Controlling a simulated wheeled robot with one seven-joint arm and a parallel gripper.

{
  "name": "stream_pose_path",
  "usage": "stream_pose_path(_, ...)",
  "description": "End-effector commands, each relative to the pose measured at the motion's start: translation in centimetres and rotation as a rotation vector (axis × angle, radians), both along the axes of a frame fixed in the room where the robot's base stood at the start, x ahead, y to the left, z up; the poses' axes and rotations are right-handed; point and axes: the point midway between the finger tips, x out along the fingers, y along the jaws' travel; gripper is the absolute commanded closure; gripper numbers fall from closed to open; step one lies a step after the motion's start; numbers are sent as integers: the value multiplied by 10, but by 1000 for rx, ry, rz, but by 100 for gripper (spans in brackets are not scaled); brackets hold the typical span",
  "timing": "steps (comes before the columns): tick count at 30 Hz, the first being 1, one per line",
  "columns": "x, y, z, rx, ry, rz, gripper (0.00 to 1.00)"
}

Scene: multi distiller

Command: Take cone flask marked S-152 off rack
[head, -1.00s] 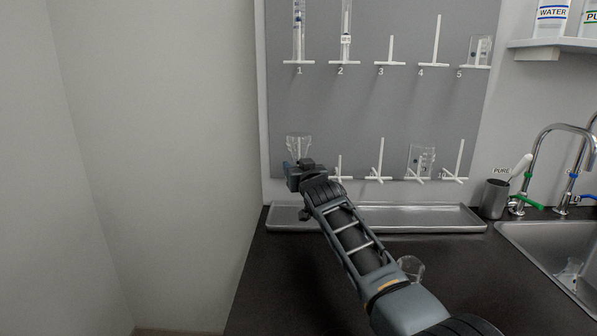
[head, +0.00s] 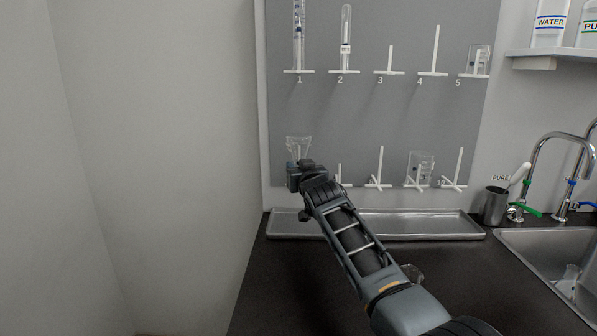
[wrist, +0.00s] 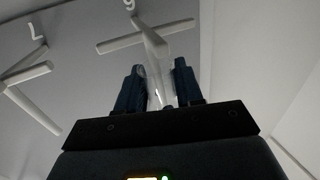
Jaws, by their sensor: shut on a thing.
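A clear cone flask (head: 299,147) hangs upside down at the lower left of the grey rack board (head: 330,115), its wide base upward. My gripper (head: 300,172) is at the flask's lower, narrow part in the head view. In the wrist view my gripper (wrist: 160,88) is shut on the clear glass neck (wrist: 160,90) between its two dark blue fingers. A white peg with a crossbar (wrist: 150,35) stands right beyond the glass; I cannot tell whether the flask is still around it. No S-152 label can be read.
Other pegs hold glassware, including two tall tubes (head: 299,40) and a beaker (head: 420,167). A long metal tray (head: 400,228) lies below the board. A sink (head: 560,255) with taps is at the right. A wall is close on the left.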

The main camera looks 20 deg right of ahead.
Motion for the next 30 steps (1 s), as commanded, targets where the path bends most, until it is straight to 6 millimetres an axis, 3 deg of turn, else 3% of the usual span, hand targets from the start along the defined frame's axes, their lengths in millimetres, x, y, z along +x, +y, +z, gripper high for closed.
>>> stream_pose_path(30, 0, 0, 96, 0, -1, 0, 91)
